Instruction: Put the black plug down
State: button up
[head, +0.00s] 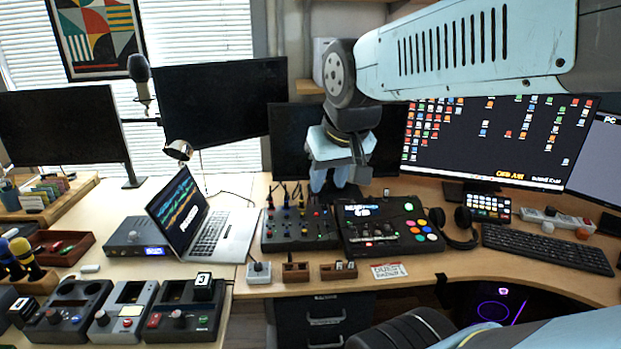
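My gripper (334,184) points down over the gap between a patch panel and a pad controller, with its light blue fingers close together. I cannot tell whether anything is between the fingers. The black plug cannot be made out for certain. The black patch panel (303,233) has several thin upright plugs at its back left and coloured knobs on its face. The pad controller (389,240) has a small screen and coloured round buttons. In front of them stand a small grey box (258,273) and two small brown wooden holders, one left (295,273) and one right (338,271).
An open laptop (210,236) stands left of the patch panel. Headphones (461,232) and a keyboard (547,249) are at the right. A printed card (389,270) lies at the front edge. Several dark modules, one here (123,315), fill the lower left. Monitors stand behind.

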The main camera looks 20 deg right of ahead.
jog(key=shift+s+a+r, duration=0.1)
jog(key=shift+s+r, duration=0.05)
jog(key=shift+s, duration=0.6)
jog(key=shift+s+a+r, duration=0.1)
jog(key=shift+s, duration=0.6)
jog(key=shift+d, duration=0.15)
